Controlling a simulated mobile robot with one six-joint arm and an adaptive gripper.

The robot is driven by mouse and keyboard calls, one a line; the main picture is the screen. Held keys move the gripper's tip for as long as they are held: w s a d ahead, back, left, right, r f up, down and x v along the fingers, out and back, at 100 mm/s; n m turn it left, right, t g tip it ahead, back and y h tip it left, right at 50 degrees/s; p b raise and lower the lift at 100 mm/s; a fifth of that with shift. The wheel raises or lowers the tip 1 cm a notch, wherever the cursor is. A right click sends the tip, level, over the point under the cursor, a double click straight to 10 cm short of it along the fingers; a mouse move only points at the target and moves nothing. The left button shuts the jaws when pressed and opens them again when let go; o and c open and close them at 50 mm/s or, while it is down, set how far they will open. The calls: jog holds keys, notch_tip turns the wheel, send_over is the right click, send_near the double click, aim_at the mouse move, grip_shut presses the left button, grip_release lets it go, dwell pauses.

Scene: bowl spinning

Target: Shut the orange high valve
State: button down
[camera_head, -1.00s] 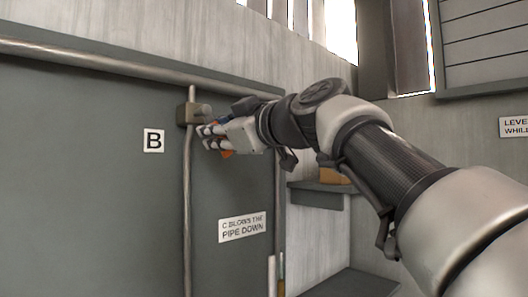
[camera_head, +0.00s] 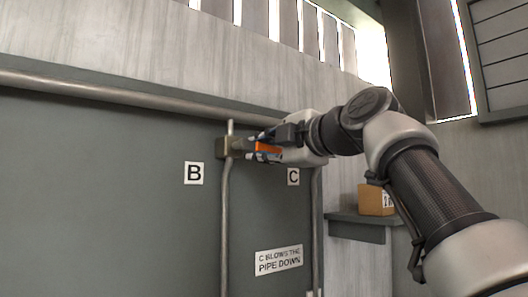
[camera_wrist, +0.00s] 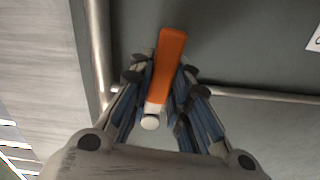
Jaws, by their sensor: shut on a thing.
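The orange valve lever (camera_head: 268,147) sticks out to the right of its grey-brown valve body (camera_head: 222,148), on a vertical pipe high on the dark panel. My gripper (camera_head: 262,147) is shut on the lever, with the fingers around it and pointing left. In the wrist view the orange lever (camera_wrist: 171,50) lies between the two blue-padded fingers of my gripper (camera_wrist: 162,80), with a pale round end toward the palm. Part of the lever is hidden by the fingers in the head view.
A horizontal pipe (camera_head: 110,95) runs above. Labels B (camera_head: 194,173) and C (camera_head: 293,177) flank the valve, with a sign (camera_head: 279,260) about C below. A small box (camera_head: 375,200) sits on a shelf (camera_head: 350,217) at the right.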

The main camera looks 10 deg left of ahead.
jog(key=shift+r+n, duration=0.3)
jog(key=shift+n, duration=0.5)
jog(key=c, duration=1.5)
grip_release()
jog(key=shift+d, duration=0.1)
jog(key=v, duration=1.2)
